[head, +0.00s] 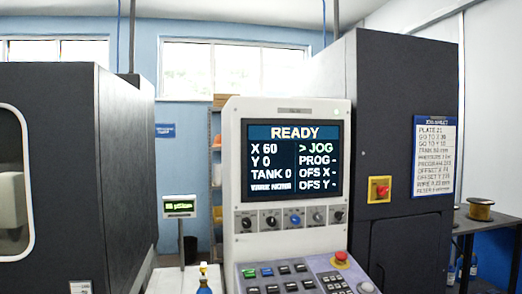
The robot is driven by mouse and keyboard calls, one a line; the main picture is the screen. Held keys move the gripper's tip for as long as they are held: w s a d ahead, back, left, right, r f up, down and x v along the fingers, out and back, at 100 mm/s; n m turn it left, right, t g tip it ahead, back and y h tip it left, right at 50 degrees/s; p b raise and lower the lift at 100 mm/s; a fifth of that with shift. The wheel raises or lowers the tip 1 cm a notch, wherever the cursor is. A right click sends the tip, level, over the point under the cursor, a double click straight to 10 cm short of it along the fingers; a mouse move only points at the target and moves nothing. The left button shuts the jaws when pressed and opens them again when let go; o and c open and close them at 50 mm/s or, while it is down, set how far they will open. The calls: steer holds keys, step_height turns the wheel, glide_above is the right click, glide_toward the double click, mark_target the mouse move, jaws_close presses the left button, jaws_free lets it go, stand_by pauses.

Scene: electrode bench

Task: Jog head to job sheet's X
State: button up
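The control panel's screen (293,161) reads READY, X 60, Y 0 and TANK 0, with a last left line too blurred to read. Its right column shows "> JOG" in green, then PROG, OFS X and OFS Y with dashes. A row of knobs (294,219) sits under the screen, one of them blue. The sloped keypad (280,279) below has dark keys, a green key and a blue key. The job sheet (435,157) hangs on the dark cabinet at right; its "GO TO X" line is visible but the value is too small to read surely. My gripper is not in view.
A red emergency button (341,257) stands at the keypad's upper right. A red switch on yellow (379,190) is on the dark cabinet (400,90). A small green display (179,206) stands left of the panel, near a blue bottle (204,286). A spool (481,209) lies on a table at right.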

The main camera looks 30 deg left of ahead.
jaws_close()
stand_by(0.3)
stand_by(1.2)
